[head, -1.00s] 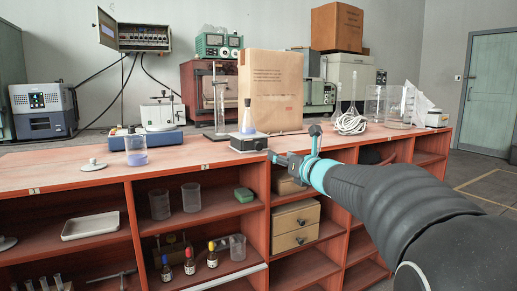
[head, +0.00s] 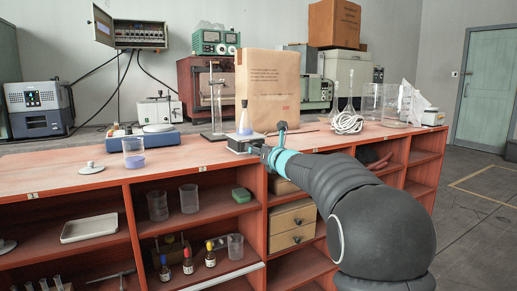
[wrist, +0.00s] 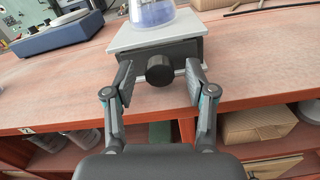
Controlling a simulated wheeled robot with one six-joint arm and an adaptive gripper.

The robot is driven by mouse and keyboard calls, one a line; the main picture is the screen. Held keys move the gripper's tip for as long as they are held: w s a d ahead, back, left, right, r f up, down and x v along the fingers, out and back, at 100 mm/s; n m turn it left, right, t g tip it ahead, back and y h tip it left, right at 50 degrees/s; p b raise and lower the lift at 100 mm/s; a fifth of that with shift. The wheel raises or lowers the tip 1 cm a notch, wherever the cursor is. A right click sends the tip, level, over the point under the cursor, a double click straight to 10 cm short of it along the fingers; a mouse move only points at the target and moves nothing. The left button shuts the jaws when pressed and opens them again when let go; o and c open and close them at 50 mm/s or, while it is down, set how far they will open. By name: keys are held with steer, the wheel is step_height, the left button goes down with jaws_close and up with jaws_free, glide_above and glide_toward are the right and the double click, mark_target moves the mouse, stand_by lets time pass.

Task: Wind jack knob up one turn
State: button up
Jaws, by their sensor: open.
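The lab jack (head: 245,143) is a small low platform near the front edge of the bench top. A conical flask with blue liquid (head: 245,122) stands upright on it; its lower part shows in the wrist view (wrist: 152,12). The round black jack knob (wrist: 160,70) faces me on the jack's front. My gripper (wrist: 159,82) is open, with one finger on each side of the knob and a gap on both sides. In the head view my gripper (head: 266,152) is at the jack's front right, and the knob is hidden there.
A large cardboard box (head: 268,85) stands behind the jack. A beaker of blue liquid (head: 134,152) and a balance (head: 155,128) are to the left. The bench's front edge (wrist: 70,130) runs under my gripper.

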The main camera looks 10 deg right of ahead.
jaws_close()
steer(key=shift+m, duration=0.8)
jaws_free()
steer(key=v, duration=1.2)
